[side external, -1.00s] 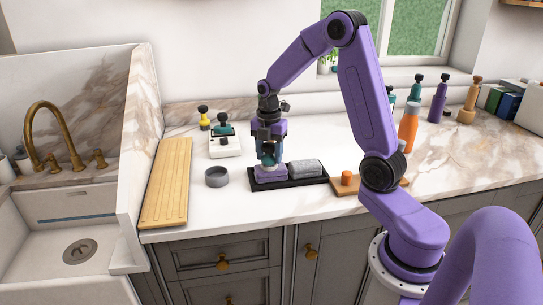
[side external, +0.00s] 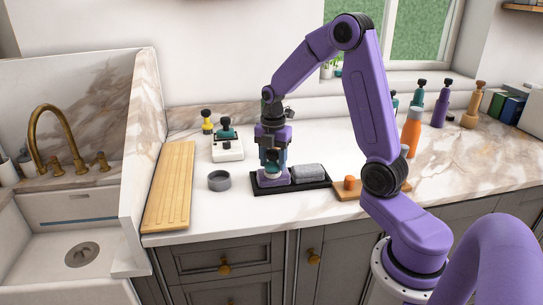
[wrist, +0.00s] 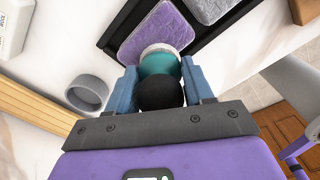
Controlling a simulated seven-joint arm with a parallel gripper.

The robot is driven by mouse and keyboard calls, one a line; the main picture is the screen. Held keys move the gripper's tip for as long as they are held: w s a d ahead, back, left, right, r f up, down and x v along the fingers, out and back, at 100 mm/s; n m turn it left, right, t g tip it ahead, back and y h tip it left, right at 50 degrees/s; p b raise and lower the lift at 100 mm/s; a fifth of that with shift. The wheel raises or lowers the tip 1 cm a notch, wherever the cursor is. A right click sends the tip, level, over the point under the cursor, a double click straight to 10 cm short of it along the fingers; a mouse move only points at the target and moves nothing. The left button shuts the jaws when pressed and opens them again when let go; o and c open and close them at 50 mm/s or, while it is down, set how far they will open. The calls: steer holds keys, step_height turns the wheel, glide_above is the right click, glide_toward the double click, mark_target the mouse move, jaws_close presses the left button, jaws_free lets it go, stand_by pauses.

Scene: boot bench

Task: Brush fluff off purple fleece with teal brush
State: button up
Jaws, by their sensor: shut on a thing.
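My gripper (side external: 272,160) is shut on the teal brush (wrist: 160,63), which has a round black knob (wrist: 160,93) and a pale lower part. Its blue fingers stand on either side of the brush in the wrist view. The brush is upright over the near edge of the purple fleece (wrist: 150,36) and looks to be on it or just above; contact is hidden. The fleece lies at the left of a black tray (side external: 291,187); it also shows in the side view (side external: 262,182). Fluff is too small to make out.
A grey pad (side external: 308,171) fills the tray's right side. A grey bowl (side external: 219,181) and a wooden board (side external: 170,190) lie left. A white block (side external: 228,151) and dark-knobbed tools stand behind. An orange cylinder (side external: 349,183) and orange bottle (side external: 411,133) stand right.

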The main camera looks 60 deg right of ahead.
steer(key=shift+s+a, duration=0.4)
steer(key=shift+r, duration=4.1)
